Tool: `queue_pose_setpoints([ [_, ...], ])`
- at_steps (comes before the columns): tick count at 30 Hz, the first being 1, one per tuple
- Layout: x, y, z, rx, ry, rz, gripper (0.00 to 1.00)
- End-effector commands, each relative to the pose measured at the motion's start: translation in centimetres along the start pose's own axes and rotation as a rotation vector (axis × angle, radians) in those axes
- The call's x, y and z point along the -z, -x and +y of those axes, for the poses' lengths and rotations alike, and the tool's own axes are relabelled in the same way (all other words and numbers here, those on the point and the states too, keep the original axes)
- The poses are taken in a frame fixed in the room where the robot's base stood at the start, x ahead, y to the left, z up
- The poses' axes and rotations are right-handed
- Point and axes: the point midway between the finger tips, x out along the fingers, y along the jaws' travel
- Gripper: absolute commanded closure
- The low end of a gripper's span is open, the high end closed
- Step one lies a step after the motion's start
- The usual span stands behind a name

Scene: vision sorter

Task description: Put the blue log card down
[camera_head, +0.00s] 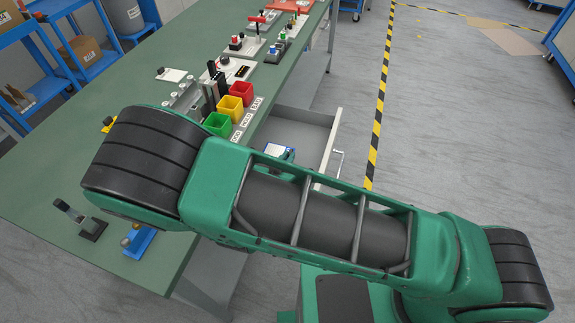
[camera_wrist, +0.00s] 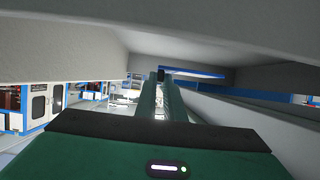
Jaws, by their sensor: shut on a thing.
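The blue log card (camera_wrist: 205,73) shows in the wrist view as a thin plate with a blue edge at the tips of my fingers. My gripper (camera_wrist: 161,77) is shut on it, with the two green fingers close together. In the head view a small blue and white patch, likely the card (camera_head: 275,150), shows in or over the open grey drawer (camera_head: 328,148), just above my arm. My arm hides most of the area below it. I cannot tell whether the card touches the drawer floor.
Pale grey walls lie close above and right of my fingers in the wrist view. The green bench (camera_head: 52,175) carries red (camera_head: 242,92), yellow (camera_head: 230,107) and green (camera_head: 217,124) bins, label plates and switch boxes. Open floor (camera_head: 440,130) with a striped line lies right.

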Motion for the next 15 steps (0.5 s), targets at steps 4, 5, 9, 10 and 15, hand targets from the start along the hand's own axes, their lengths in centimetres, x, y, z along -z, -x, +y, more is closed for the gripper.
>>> queue_pose_setpoints([
  [4, -1.5, -0.6, 0.0, 0.000, 0.003, 0.001, 1.00],
  [5, -1.9, -0.8, 0.0, 0.000, 0.003, 0.001, 1.00],
  [9, -3.3, -1.4, 0.0, 0.000, 0.001, 0.001, 1.00],
  [10, -3.5, -1.4, 0.0, 0.000, 0.001, 0.000, 1.00],
  [15, -3.8, -1.6, 0.0, 0.000, -0.001, 0.000, 1.00],
])
